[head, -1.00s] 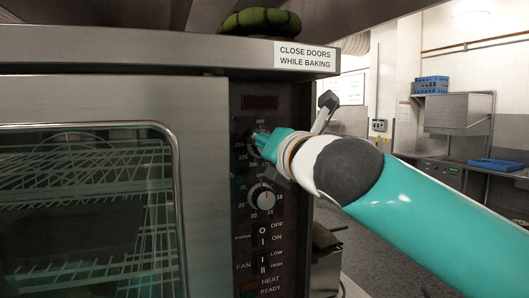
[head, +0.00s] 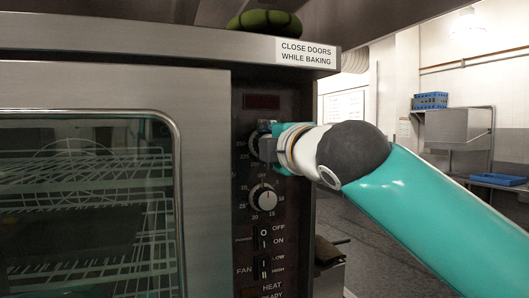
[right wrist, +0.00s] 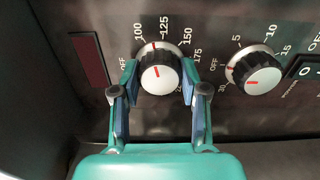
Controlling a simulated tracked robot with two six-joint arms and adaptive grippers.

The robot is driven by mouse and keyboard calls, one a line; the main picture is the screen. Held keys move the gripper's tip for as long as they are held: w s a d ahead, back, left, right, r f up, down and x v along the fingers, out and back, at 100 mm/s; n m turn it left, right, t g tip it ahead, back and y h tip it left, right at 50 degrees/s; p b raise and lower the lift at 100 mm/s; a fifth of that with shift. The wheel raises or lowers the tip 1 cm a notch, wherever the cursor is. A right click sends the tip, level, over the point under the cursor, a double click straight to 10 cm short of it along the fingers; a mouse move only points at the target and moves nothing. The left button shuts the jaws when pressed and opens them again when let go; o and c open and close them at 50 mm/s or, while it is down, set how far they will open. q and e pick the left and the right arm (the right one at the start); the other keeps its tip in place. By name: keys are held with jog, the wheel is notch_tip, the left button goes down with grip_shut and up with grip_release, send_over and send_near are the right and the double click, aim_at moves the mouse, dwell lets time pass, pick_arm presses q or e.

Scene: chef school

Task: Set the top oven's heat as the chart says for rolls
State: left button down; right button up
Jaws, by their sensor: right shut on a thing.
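The top oven's heat knob (right wrist: 160,75) is black on a white skirt with red marks. In the right wrist view its mark points between 100 and 125 on the printed scale. My right gripper (right wrist: 157,95) is shut on this knob, one finger on each side. In the head view the gripper (head: 266,142) hides most of the knob, and the numbers there are partly covered. A white sheet on the back wall (head: 346,105) may be the chart; its text is too small to read. My left gripper is not in view.
A second, lower knob (head: 264,198) with a minute-like scale sits close below the gripper. Power (head: 263,237) and fan (head: 264,268) switches are below it. The glass oven door (head: 90,205) is at the left. A metal hood edge runs above.

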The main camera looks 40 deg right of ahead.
jog(key=m+b, duration=0.2)
jog(key=m, duration=0.6)
jog(key=m+b, duration=0.2)
jog(key=m, duration=0.6)
jog(key=m+b, duration=0.2)
jog(key=m, duration=0.6)
jog(key=shift+w+a+f, duration=0.15)
jog(key=shift+a+f, duration=0.05)
jog(key=shift+f, duration=0.15)
jog(key=shift+m, duration=0.4)
jog(key=o, duration=1.1)
jog(key=shift+d+r, duration=0.1)
jog(key=shift+o, duration=0.2)
jog(key=shift+r, duration=0.1)
